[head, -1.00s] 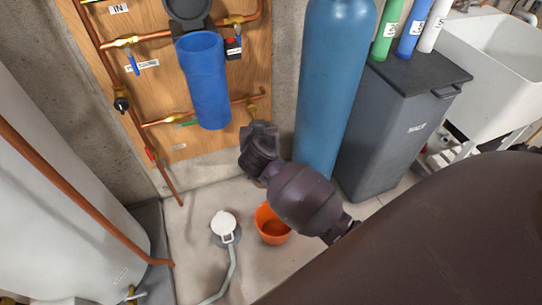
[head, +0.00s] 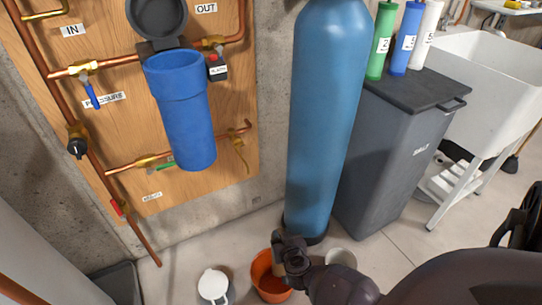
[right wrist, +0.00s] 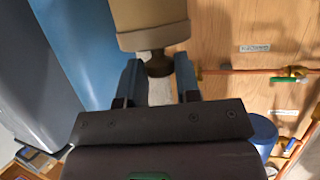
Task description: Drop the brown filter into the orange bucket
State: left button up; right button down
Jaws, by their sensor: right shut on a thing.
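The brown filter (right wrist: 152,22) is a tan cylinder with a dark end knob, held at the fingers of my right gripper (right wrist: 158,66) in the right wrist view. My right gripper (head: 291,248) is shut on it. The orange bucket (head: 257,275) stands on the floor at the bottom of the head view. The gripper overlaps its right rim from above; I cannot tell the height between them. My left gripper is not in view.
A tall blue tank (head: 325,110) stands just behind the gripper, with a grey bin (head: 395,150) to its right. A pale bucket (head: 341,257) is right of the orange one. A white-lidded thing (head: 213,285) is left. The blue housing (head: 185,110) hangs on the wood panel.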

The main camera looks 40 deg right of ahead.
jog(key=shift+s+d+f+b, duration=0.1)
jog(key=shift+s+f+b, duration=0.1)
jog(key=shift+f+b, duration=0.75)
jog(key=shift+s+d+f+b, duration=0.1)
jog(key=shift+s+f+b, duration=0.05)
jog(key=shift+f+b, duration=0.8)
pick_arm(q)
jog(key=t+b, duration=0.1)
jog(key=b, duration=0.1)
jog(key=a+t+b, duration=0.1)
jog(key=b, duration=0.1)
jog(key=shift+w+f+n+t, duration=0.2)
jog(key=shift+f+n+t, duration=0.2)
pick_arm(e)
jog(key=f, duration=0.3)
jog(key=shift+w, duration=0.25)
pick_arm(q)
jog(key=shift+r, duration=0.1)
pick_arm(e)
jog(key=shift+r, duration=0.1)
jog(key=c, duration=0.8)
grip_release()
jog(key=shift+a, duration=0.1)
jog(key=shift+o, duration=0.2)
